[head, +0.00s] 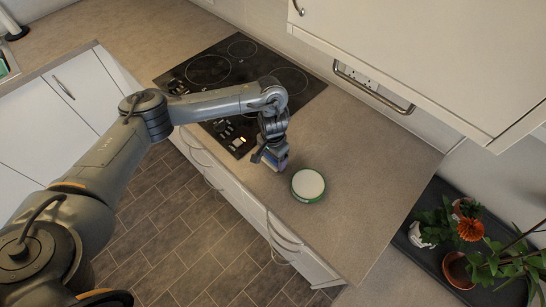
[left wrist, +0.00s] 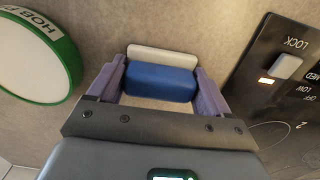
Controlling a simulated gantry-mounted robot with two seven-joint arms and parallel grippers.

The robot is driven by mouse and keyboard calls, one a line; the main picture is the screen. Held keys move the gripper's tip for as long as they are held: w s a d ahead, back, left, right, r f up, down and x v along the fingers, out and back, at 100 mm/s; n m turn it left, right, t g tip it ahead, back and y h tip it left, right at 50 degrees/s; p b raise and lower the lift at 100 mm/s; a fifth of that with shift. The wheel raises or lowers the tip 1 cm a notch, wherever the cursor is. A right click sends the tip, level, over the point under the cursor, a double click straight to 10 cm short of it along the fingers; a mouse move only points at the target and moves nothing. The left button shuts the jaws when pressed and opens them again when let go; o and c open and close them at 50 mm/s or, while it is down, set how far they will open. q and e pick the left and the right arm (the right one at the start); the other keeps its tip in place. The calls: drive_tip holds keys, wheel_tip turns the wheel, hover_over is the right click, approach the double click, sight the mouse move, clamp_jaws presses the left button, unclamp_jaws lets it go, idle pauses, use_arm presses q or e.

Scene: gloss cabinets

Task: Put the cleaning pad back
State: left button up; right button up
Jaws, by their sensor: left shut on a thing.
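The cleaning pad (left wrist: 160,82) is a small block, blue with a pale layer along one side, between the fingers of my left gripper (left wrist: 158,90) in the left wrist view. In the head view my left gripper (head: 274,161) is shut on it, low over the worktop between the hob and a round tub. I cannot tell whether the pad touches the worktop. The tub (head: 308,184) has a white top and a green rim, and stands just right of the gripper. In the left wrist view the tub (left wrist: 32,55) carries a label starting "HOB". My right gripper is not in view.
The black hob (head: 240,75) with its knobs lies behind and left of the gripper. The worktop (head: 350,200) is clear right of the tub. A dark tray with potted plants (head: 470,230) stands at far right. A wall cabinet (head: 420,50) with a bar handle hangs above.

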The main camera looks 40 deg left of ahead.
use_arm(q)
drive_tip(key=o, duration=0.9)
drive_tip(key=shift+o, duration=0.2)
